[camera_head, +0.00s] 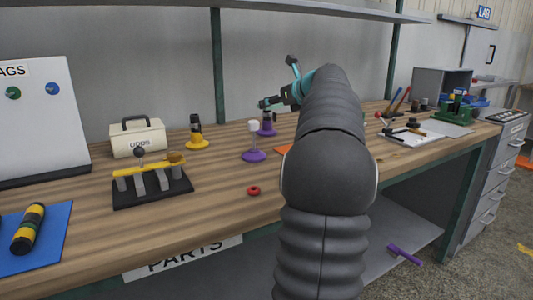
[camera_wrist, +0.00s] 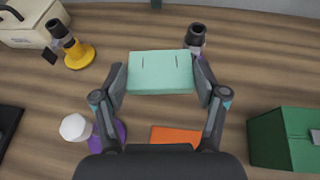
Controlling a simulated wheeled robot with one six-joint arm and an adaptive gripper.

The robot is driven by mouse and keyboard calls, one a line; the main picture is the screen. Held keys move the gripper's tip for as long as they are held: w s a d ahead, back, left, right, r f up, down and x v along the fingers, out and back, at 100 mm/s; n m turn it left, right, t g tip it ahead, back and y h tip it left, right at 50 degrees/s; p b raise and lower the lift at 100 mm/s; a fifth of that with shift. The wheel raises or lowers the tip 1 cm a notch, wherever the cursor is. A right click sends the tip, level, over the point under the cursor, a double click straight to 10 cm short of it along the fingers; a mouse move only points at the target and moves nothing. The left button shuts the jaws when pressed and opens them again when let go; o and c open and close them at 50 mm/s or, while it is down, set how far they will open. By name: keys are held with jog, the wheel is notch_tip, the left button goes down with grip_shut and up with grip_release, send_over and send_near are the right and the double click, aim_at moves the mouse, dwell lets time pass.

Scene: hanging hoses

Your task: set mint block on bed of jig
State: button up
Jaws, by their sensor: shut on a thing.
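The mint block (camera_wrist: 160,75) shows in the wrist view as a pale green slab with two short dark marks near its far edge. My gripper (camera_wrist: 160,82) is shut on it, one finger against each side. The block hangs above the wooden bench; I cannot judge the height. In the head view my gripper (camera_head: 268,104) is small, beyond my dark arm, and the block is not clear there. I cannot tell for sure which thing is the jig. A green box-like body (camera_wrist: 283,142) with a grey part stands at the lower right of the wrist view.
A purple-based stand with a white knob (camera_head: 253,126) and an orange plate (camera_wrist: 174,135) are near the gripper. A yellow-based post (camera_head: 196,140) and a cream toolbox (camera_head: 138,138) stand left. A green device (camera_head: 457,110) is far right. My arm hides the middle bench.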

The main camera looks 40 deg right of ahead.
jog(key=s+d+f+m+h, duration=0.1)
jog(key=s+d+m+h, duration=0.15)
jog(key=d, duration=0.45)
jog(key=b, duration=0.4)
send_over(264, 146)
jog(key=shift+n+y, duration=0.35)
jog(key=shift+n, duration=0.1)
notch_tip(264, 146, down, 7)
jog(key=shift+r, duration=0.1)
jog(key=shift+f+b, duration=0.7)
jog(key=shift+f, duration=1.35)
jog(key=shift+f, duration=0.15)
jog(key=o, duration=1)
